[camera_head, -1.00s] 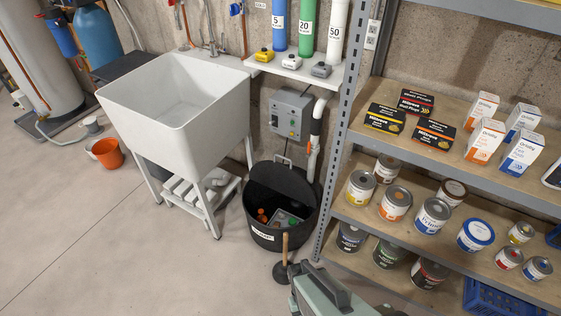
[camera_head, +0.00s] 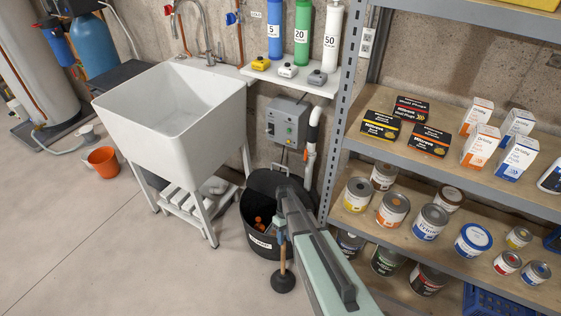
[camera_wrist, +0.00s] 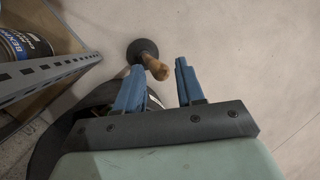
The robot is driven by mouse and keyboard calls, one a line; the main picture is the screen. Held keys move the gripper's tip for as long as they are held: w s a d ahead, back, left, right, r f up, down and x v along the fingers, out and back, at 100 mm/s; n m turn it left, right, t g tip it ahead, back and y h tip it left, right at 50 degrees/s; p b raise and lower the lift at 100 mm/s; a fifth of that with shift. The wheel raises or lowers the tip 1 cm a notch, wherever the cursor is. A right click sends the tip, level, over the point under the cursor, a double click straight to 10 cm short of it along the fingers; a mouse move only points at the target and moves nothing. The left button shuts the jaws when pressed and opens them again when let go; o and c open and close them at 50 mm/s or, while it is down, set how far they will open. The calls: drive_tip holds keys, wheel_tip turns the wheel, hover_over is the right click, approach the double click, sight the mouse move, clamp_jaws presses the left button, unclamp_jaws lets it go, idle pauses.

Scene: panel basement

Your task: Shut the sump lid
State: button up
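The sump (camera_head: 247,228) is a round black basin with a white label, standing on the floor between the sink and the shelving. Its black lid (camera_head: 263,181) stands raised at the back, so the basin is open, and orange items show inside. My arm crosses in front of the lid and the basin's right side, hiding parts of both. My gripper (camera_head: 281,232) is at the basin's front right, pointing down, by the plunger. In the wrist view my gripper (camera_wrist: 159,66) has its two blue fingers apart with nothing held between them. Part of the black sump (camera_wrist: 55,135) shows at left there.
A plunger (camera_head: 283,280) with a wooden handle stands on the floor before the basin; it also shows beyond my fingertips in the wrist view (camera_wrist: 146,56). The white sink (camera_head: 190,140) is left, loaded shelving (camera_head: 325,150) right. Floor at front left is clear.

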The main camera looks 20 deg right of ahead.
drive_tip(key=w+d+r+n+t, duration=0.1)
drive_tip(key=w+d+r+n, duration=0.15)
drive_tip(key=w+r, duration=0.75)
drive_tip(key=w+d+r+n+t, duration=0.1)
drive_tip(key=w+d+r, duration=0.45)
drive_tip(key=w, duration=0.75)
drive_tip(key=w+d+r+n, duration=0.1)
drive_tip(key=w+d+r, duration=0.1)
drive_tip(key=w+r, duration=0.9)
drive_tip(key=w+a+x, duration=0.1)
drive_tip(key=x, duration=1.3)
drive_tip(key=shift+w+f+y, duration=0.25)
drive_tip(key=shift+f+y, duration=0.15)
clamp_jaws()
